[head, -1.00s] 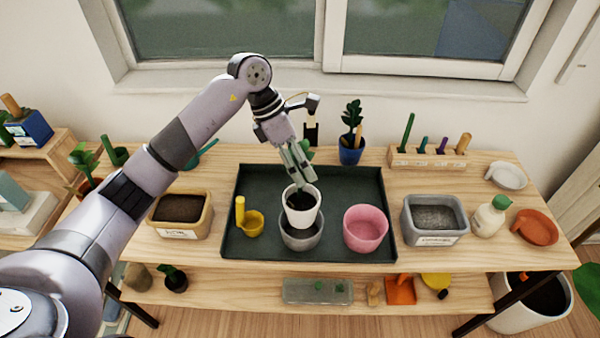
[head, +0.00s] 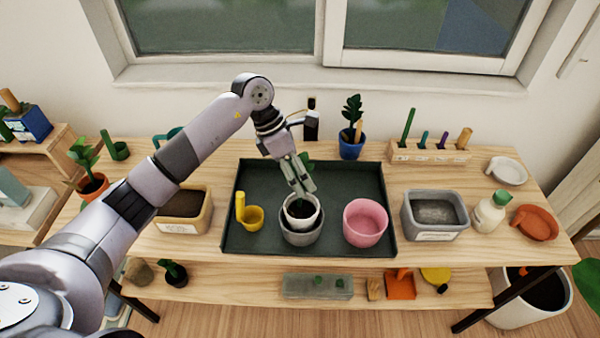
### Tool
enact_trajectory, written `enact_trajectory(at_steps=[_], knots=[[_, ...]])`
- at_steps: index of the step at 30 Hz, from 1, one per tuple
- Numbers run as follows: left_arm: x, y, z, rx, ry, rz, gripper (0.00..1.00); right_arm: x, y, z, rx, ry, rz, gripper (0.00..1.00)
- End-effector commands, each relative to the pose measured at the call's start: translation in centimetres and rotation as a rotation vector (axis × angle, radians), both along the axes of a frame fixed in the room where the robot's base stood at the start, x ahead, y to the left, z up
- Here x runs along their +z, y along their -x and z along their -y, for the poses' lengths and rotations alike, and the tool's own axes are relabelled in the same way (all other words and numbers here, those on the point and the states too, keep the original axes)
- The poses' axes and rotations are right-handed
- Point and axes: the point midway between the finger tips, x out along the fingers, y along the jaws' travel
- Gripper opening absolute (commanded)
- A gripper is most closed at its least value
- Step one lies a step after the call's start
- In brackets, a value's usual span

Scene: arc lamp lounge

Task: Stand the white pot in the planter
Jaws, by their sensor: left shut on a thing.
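The white pot (head: 302,221) with dark soil sits low inside the mouth of a grey round planter (head: 301,238) on the dark tray (head: 260,182). Only the upper part of the pot shows above the planter's rim. My left gripper (head: 303,191) comes down from behind and is shut on the pot's far rim. A bit of green leaf shows beside its fingers. Whether the pot's base touches the planter's bottom is hidden. My right gripper is not in view.
A pink pot (head: 365,224) stands close on the right in the tray, and a yellow cup (head: 252,217) on the left. A tan bin (head: 183,211) and a grey bin (head: 434,215) flank the tray. The tray's back half is clear.

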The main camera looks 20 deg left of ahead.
Motion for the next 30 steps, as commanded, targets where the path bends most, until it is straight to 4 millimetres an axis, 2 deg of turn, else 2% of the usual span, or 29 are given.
enact_trajectory(at_steps=[4, 5, 13, 23, 29, 30], knots=[[0.0, -0.1, 0.0, 0.000, 0.001, 0.002, 0.01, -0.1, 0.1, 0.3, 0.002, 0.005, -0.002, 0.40], [-0.1, 0.0, 0.0, 0.000, 0.000, 0.000, 0.64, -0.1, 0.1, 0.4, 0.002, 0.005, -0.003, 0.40], [-0.1, 0.0, 0.0, -0.001, 0.000, 0.000, 0.82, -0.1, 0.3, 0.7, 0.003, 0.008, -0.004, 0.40], [0.0, 0.0, 0.0, -0.001, 0.000, 0.000, 0.82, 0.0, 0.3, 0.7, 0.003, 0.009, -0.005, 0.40], [1.8, 0.0, 0.1, -0.001, 0.000, 0.000, 0.82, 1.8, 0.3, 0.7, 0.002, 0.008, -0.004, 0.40], [2.0, -0.1, -0.5, 0.001, -0.002, 0.005, 0.82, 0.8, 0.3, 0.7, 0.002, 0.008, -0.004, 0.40]])
